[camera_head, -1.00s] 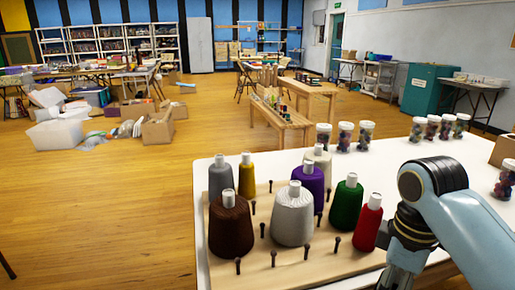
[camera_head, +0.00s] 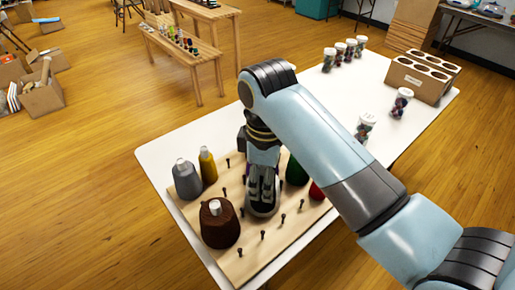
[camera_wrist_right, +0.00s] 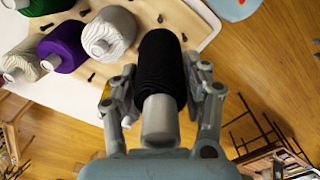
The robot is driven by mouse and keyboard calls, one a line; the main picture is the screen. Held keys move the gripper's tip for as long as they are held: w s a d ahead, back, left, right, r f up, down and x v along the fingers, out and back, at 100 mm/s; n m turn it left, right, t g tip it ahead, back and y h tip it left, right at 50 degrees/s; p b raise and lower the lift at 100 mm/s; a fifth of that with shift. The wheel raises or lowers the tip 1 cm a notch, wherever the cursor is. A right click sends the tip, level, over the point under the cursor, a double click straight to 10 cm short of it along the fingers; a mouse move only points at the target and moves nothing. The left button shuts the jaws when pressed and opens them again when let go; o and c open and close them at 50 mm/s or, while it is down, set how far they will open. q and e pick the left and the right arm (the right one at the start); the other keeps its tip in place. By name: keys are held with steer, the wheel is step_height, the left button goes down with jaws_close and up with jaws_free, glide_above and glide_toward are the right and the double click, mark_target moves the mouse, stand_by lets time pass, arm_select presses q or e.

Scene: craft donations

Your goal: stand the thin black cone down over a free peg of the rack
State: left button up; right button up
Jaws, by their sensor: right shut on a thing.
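The thin black cone (camera_wrist_right: 158,72) is between the fingers of my right gripper (camera_wrist_right: 157,92) in the right wrist view, its grey tip toward the camera. In the head view my right gripper (camera_head: 262,190) points down over the middle of the rack (camera_head: 272,238); I cannot make out the black cone there. The rack is a pale wooden board with dark pegs. Free pegs stand along its front edge, such as one peg (camera_head: 283,218) and another (camera_head: 262,235). A peg (camera_wrist_right: 183,38) also shows beside the black cone in the wrist view. My left gripper is not in view.
Brown (camera_head: 220,230), grey (camera_head: 186,182), gold (camera_head: 207,168), green (camera_head: 297,172) and red (camera_head: 316,191) cones stand on the rack. White (camera_wrist_right: 112,32) and purple (camera_wrist_right: 62,45) cones show in the wrist view. Jars (camera_head: 365,128) and a holed box (camera_head: 420,80) sit farther back.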

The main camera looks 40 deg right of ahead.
steer(key=shift+s+f, duration=0.1)
steer(key=shift+f, duration=0.25)
step_height(320, 180, down, 12)
steer(key=b, duration=0.2)
steer(key=shift+b, duration=0.35)
steer(key=shift+d, duration=0.1)
steer(key=shift+f, duration=0.15)
steer(key=shift+f+b, duration=1.65)
steer(key=shift+f, duration=1)
steer(key=shift+f, duration=0.2)
